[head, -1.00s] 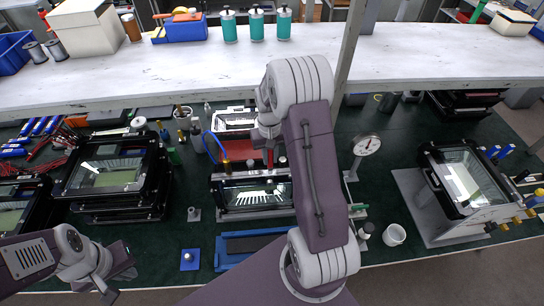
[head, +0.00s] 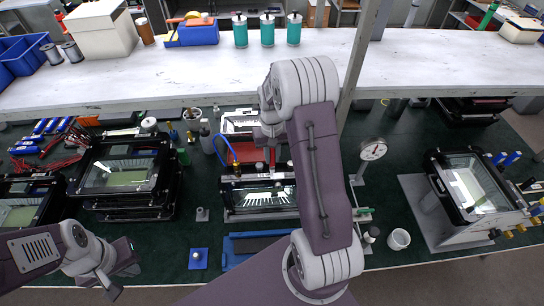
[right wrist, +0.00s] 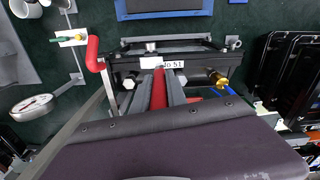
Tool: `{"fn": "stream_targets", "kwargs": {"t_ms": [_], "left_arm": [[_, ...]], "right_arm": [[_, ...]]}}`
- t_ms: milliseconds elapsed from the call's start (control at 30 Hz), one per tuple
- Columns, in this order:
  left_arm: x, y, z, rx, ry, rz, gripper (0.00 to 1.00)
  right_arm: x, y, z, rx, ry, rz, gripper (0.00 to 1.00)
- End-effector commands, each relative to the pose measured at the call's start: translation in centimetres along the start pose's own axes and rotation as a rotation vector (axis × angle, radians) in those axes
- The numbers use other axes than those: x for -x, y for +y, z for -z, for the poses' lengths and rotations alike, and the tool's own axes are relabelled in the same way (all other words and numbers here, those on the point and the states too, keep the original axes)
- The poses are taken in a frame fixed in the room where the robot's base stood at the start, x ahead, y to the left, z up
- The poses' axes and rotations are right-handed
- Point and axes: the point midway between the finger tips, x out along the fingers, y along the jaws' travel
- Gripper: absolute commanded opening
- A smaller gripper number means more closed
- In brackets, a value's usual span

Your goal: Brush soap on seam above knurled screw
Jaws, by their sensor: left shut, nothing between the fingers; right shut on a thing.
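The black-framed floodlight housing (head: 258,199) with a glass front lies at the middle of the bench. In the right wrist view its frame (right wrist: 125,65) bears a white label ending in 51. A brass knob, possibly the knurled screw, (right wrist: 222,83) sits at the frame's right. My right gripper (right wrist: 158,78) is shut on a slim red handle (right wrist: 158,92), probably the brush's, over the housing. Its bristles and any contact with the seam are hidden. My right arm covers part of the housing in the head view. My left gripper (head: 114,290) is shut and empty at the front left.
Stacked housings (head: 122,175) stand left, and another housing (head: 467,185) sits right on a grey plate. A dial gauge (head: 373,150) and white cup (head: 399,239) stand right of my right arm. A blue tray (head: 240,250) lies in front. A white shelf (head: 200,75) spans the back.

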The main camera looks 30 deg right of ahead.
Motion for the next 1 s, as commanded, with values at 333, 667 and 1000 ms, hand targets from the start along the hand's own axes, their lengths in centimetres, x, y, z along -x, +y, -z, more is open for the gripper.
{"fn": "stream_targets", "kwargs": {"t_ms": [333, 667, 1000], "left_arm": [[1.8, 0.0, 0.2, 0.000, 0.000, 0.000, 0.00], [3.2, 0.1, 0.3, 0.000, 0.000, 0.000, 0.00], [4.4, 0.1, 0.5, 0.000, 0.000, 0.000, 0.00]], "right_arm": [[2.0, -0.2, 0.1, 0.002, 0.001, 0.000, 0.00], [3.7, -0.3, 0.1, 0.003, 0.000, 0.000, 0.00], [5.1, -0.5, 0.2, 0.004, 0.000, 0.000, 0.00]]}}
